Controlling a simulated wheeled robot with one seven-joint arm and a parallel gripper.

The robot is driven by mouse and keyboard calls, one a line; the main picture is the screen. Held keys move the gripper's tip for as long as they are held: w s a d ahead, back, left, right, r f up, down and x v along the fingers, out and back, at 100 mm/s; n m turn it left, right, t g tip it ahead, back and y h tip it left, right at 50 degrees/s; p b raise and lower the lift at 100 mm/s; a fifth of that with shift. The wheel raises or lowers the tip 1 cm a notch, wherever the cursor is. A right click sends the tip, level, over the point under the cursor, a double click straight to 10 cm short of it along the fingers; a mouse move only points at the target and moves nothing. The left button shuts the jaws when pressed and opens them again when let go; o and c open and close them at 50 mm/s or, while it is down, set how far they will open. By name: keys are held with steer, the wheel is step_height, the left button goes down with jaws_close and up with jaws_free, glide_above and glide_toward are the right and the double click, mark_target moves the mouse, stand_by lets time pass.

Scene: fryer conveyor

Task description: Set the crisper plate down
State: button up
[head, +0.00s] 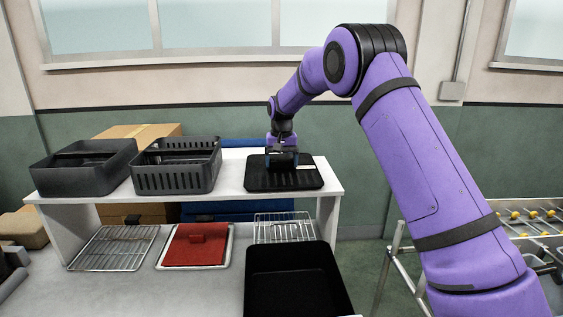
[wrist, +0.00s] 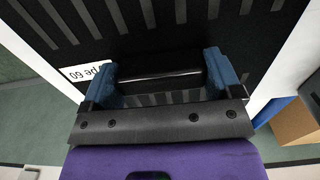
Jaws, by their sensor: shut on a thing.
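The crisper plate (head: 300,183) is a flat black slotted plate with a small white label. It lies level at the right end of the white shelf top (head: 232,188); whether it touches the surface or hovers just above cannot be told. My gripper (head: 283,158) is over its middle, pointing down. In the wrist view the plate (wrist: 180,28) fills the upper part, and the blue fingers of my gripper (wrist: 160,65) are shut on the plate's raised black handle (wrist: 160,78).
Two black baskets, one solid (head: 75,178) and one slotted (head: 172,178), stand left of the plate. Below are wire racks (head: 112,250), a red cloth-like item on a tray (head: 195,248) and a deep black bin (head: 295,285). A roller conveyor (head: 530,222) stands at right.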

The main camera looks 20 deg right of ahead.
mark_target(281, 159)
steer(key=shift+f, duration=0.1)
steer(key=o, duration=0.8)
steer(key=shift+o, duration=0.2)
step_height(281, 159, up, 12)
steer(key=f, duration=0.1)
steer(key=s+d+r+t, duration=0.1)
steer(key=s+d+r, duration=0.2)
steer(key=s+r, duration=0.85)
steer(key=s+d+r+n+t, duration=0.1)
steer(key=s+d+r+t, duration=0.15)
steer(key=s, duration=1.25)
steer(key=s+f+t, duration=0.1)
steer(key=s+f, duration=0.3)
steer(key=s, duration=0.8)
steer(key=s+d+f+n, duration=0.1)
steer(key=s+f, duration=0.2)
steer(key=s, duration=1)
steer(key=shift+s+d+f+t, duration=0.2)
steer(key=shift+s+f+t, duration=0.1)
steer(key=shift+f+t, duration=0.05)
